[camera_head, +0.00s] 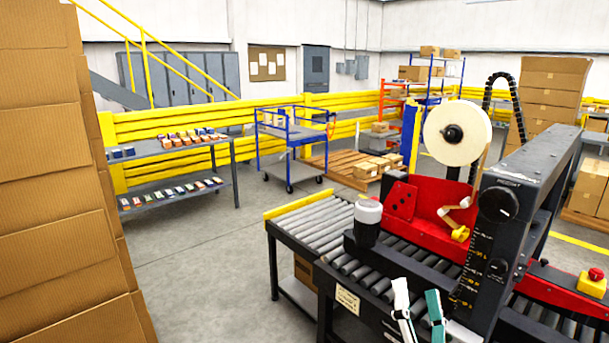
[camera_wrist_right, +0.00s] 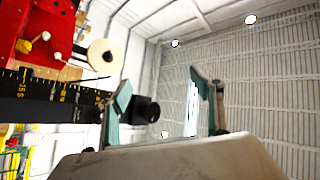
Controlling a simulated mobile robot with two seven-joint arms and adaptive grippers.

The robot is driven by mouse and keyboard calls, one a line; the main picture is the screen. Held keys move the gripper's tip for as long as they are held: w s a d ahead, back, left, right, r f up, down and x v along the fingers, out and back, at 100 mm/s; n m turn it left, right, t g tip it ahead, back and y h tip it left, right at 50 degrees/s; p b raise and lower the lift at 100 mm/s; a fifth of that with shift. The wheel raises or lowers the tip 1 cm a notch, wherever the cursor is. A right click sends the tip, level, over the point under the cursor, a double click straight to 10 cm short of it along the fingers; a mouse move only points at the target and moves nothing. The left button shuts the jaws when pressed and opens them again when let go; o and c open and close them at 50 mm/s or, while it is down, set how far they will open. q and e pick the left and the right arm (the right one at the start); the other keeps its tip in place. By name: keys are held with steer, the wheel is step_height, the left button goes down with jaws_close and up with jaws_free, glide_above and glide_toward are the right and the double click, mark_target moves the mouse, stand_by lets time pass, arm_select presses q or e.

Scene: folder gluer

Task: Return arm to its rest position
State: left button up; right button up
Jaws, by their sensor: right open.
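My right gripper (camera_head: 417,290) shows at the bottom of the head view, in front of the folder gluer's near side. Its fingers point up, one looking pale and one teal. In the right wrist view my right gripper (camera_wrist_right: 161,84) has its two fingers spread apart with nothing between them. The rest of the right arm is out of the head view. My left gripper is in neither view.
The folder gluer's roller conveyor (camera_head: 318,222), red guard (camera_head: 428,213) and tape roll (camera_head: 457,133) stand close by. Stacked cardboard boxes (camera_head: 50,190) fill the left side. A grey shelf (camera_head: 180,187) and blue cart (camera_head: 290,140) stand behind. Open floor lies between.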

steer(key=s+a+f+n+g+y, duration=0.25)
steer(key=f+n+g, duration=0.2)
steer(key=f, duration=0.75)
steer(key=s+a+f+n+g+y, duration=0.1)
steer(key=s+f+n+g+y, duration=0.3)
steer(key=f, duration=0.7)
steer(key=s+d+f+n+g+h, duration=0.1)
steer(key=s+d+f+n+g, duration=0.1)
steer(key=s+f, duration=0.4)
steer(key=s+d+f+n+g+h, duration=0.2)
steer(key=s+f, duration=0.4)
steer(key=f, duration=0.6)
steer(key=shift+d+g, duration=0.4)
steer(key=shift+g, duration=0.35)
